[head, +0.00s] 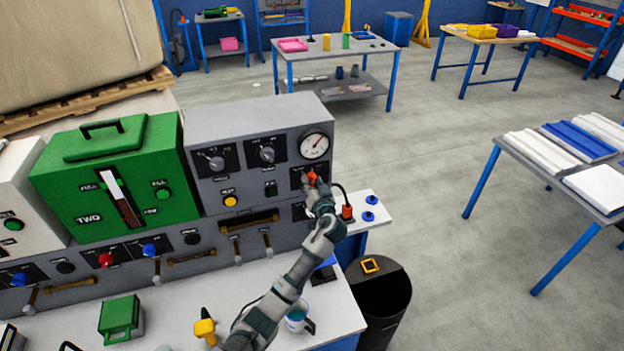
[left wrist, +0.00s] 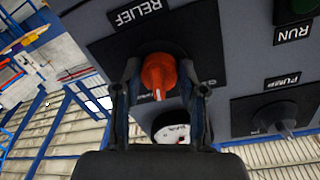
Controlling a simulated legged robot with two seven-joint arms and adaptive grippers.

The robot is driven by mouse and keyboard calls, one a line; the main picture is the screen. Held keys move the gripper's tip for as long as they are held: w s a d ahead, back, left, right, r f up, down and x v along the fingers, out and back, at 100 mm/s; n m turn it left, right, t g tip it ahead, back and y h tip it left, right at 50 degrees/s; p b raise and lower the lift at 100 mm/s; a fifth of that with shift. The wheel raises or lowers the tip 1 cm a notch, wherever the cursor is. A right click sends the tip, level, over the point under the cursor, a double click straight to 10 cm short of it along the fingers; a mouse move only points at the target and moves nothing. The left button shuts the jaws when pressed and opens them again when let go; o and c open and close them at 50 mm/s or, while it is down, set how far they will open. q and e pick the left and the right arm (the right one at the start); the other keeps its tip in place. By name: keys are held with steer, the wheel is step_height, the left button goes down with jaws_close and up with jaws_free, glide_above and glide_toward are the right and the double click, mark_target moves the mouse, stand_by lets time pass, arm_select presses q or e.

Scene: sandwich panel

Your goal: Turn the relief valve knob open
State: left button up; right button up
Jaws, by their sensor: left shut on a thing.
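The relief valve knob is an orange-red knob (left wrist: 158,74) with a pale pointer mark, on a black plate labelled RELIEF in the left wrist view. It also shows small in the head view (head: 312,178), below the round gauge. My left gripper (left wrist: 165,92) has its two dark fingers on either side of the knob, shut on it. In the head view my left gripper (head: 315,187) reaches up to the panel's right end and partly hides the plate. My right gripper is not in view.
The grey panel carries a gauge (head: 314,146), a yellow button (head: 228,194) and other knobs. A green tank (head: 110,180) stands left. A mug (head: 297,318) and a yellow tool (head: 205,330) lie on the white bench. A black bin (head: 385,305) stands at the right.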

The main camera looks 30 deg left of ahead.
arm_select(q)
steer(key=m+p, duration=0.2)
steer(key=shift+d+f+m, duration=0.1)
steer(key=shift+f+m, duration=0.15)
steer(key=shift+m, duration=0.15)
steer(key=m+p, duration=0.2)
steer(key=m, duration=0.1)
steer(key=shift+g, duration=0.3)
steer(key=shift+s+m+p, duration=0.1)
steer(key=shift+m+p, duration=0.65)
steer(key=shift+m, duration=0.25)
steer(key=shift+m+p, duration=0.4)
steer(key=shift+m, duration=0.3)
steer(key=shift+r, duration=0.1)
